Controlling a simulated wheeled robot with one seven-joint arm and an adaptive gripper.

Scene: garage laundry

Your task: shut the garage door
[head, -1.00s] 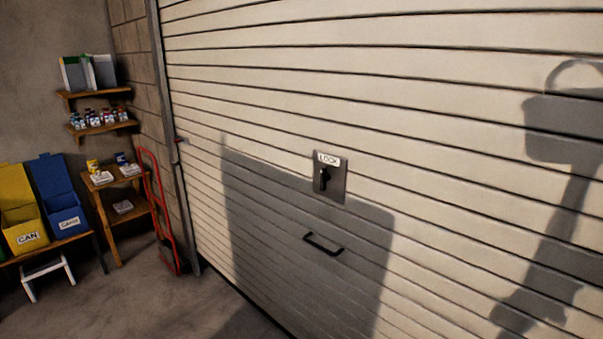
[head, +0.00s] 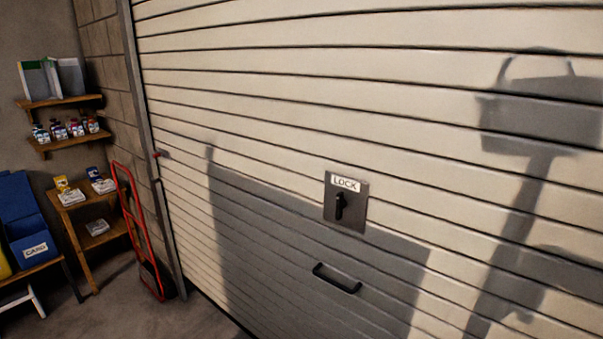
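The garage door (head: 290,110) is a cream slatted roller door that fills most of the head view. Its slats reach down to the floor at the lower left; the rest of its bottom edge is out of frame. A grey lock plate (head: 357,217) marked LOCK sits on the door, with a black upright knob (head: 340,206) on it. A black bar handle (head: 337,280) is fixed to the door below the plate. My gripper is not in view; only shadows fall on the door.
A red hand truck (head: 137,230) stands by the door's left rail (head: 150,150). Wooden shelves (head: 68,141) with bottles, a small wooden stand (head: 72,199) and a blue bin (head: 22,228) are at the left. Some bare floor (head: 195,318) shows at the lower left.

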